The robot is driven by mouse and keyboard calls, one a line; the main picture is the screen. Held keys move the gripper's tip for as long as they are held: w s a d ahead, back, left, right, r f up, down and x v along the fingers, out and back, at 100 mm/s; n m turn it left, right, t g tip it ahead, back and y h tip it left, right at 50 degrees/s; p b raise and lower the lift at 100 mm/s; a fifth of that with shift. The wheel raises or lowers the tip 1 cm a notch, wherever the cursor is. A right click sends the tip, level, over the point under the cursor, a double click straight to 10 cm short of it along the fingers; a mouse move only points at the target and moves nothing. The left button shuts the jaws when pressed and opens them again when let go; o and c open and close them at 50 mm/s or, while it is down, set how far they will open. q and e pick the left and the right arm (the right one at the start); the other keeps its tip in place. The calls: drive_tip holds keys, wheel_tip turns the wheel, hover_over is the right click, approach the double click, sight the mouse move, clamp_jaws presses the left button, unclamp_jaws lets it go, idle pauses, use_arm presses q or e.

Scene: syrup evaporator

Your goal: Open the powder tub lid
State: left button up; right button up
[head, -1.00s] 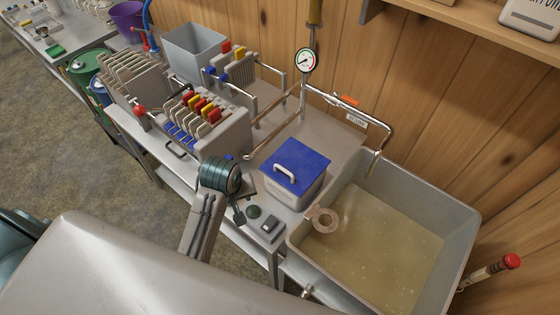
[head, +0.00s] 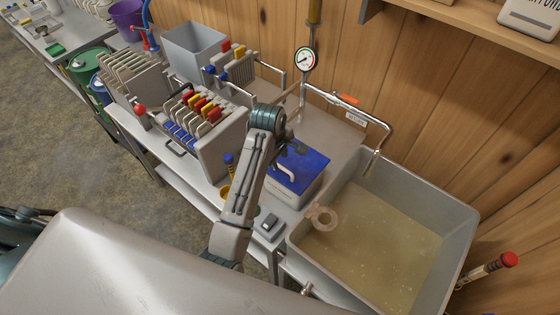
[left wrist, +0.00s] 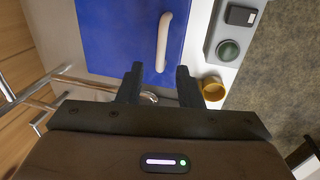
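The powder tub (head: 308,192) is a pale box with a blue lid (head: 308,167) and a pale bar handle (head: 284,172). The lid sits closed on it. My left gripper (head: 292,149) is over the back left part of the lid, and my arm hides part of the tub's left side. In the left wrist view the two dark fingers (left wrist: 159,82) are spread apart with nothing between them. The handle (left wrist: 164,42) stands just ahead of them, towards the right finger, on the blue lid (left wrist: 115,35). My right gripper is not in view.
A basin (head: 451,215) of cloudy liquid is to the right of the tub. A filter press (head: 222,150) stands to the left. A yellow cup (left wrist: 213,88) and a switch box (left wrist: 222,45) are beside the tub. A pipe (head: 385,130) runs behind.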

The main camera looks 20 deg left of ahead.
sight(281, 167)
use_arm(q)
drive_tip(key=shift+w+d+f+p, duration=0.1)
drive_tip(key=shift+w+f+p, duration=0.1)
drive_tip(key=shift+f, duration=0.8)
drive_tip(key=shift+w+f+p, duration=0.1)
drive_tip(key=shift+f+p, duration=0.1)
drive_tip(key=shift+f, duration=0.8)
clamp_jaws()
